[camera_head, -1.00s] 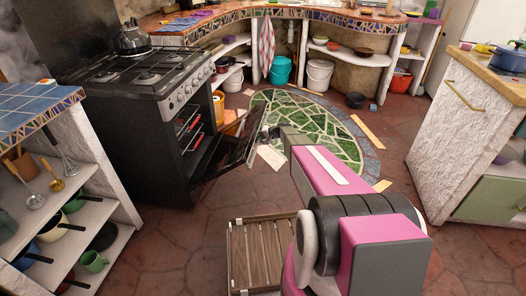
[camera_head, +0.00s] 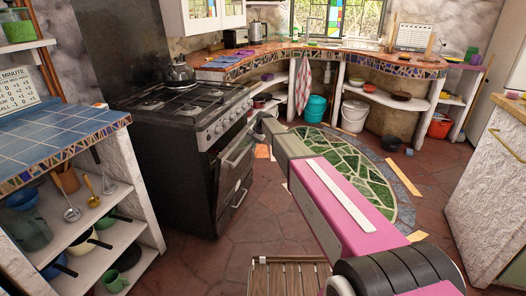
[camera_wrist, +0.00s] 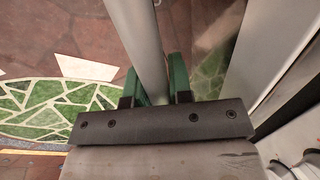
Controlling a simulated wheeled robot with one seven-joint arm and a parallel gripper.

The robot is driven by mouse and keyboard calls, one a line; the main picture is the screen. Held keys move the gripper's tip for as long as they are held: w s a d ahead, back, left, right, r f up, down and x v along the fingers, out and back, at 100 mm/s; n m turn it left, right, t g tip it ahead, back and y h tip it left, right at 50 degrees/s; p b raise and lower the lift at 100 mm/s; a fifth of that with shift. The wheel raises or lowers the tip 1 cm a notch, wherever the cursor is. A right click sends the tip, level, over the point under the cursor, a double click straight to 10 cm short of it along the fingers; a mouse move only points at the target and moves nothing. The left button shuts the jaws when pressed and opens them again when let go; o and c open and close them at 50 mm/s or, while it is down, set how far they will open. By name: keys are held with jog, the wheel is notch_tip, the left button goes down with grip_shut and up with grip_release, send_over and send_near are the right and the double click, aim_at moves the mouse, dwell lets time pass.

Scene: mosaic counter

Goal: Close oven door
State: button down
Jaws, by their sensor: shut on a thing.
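The black oven (camera_head: 165,165) stands left of centre in the head view. The door's reflective glass (camera_wrist: 212,70) shows just right of the handle.
A kettle (camera_head: 180,72) stands on the stove top. A blue-tiled shelf unit (camera_head: 60,140) is at the left, and a white cabinet (camera_head: 490,195) at the right. A slatted wooden thing (camera_head: 290,275) lies low in front. The green mosaic floor (camera_head: 340,165) is mostly clear.

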jog(key=w+a, duration=0.1)
jog(key=a, duration=0.1)
jog(key=a+r, duration=0.1)
jog(key=a, duration=0.2)
jog(key=w+a, duration=0.1)
jog(key=a, duration=0.1)
jog(key=shift+w+a+r, duration=0.3)
jog(key=shift+a+r, duration=0.05)
jog(key=c, duration=1)
grip_release()
jog(key=shift+c, duration=0.2)
jog(key=shift+r, duration=0.1)
jog(key=v, duration=1)
jog(key=shift+r, duration=0.3)
jog(key=shift+d, duration=0.1)
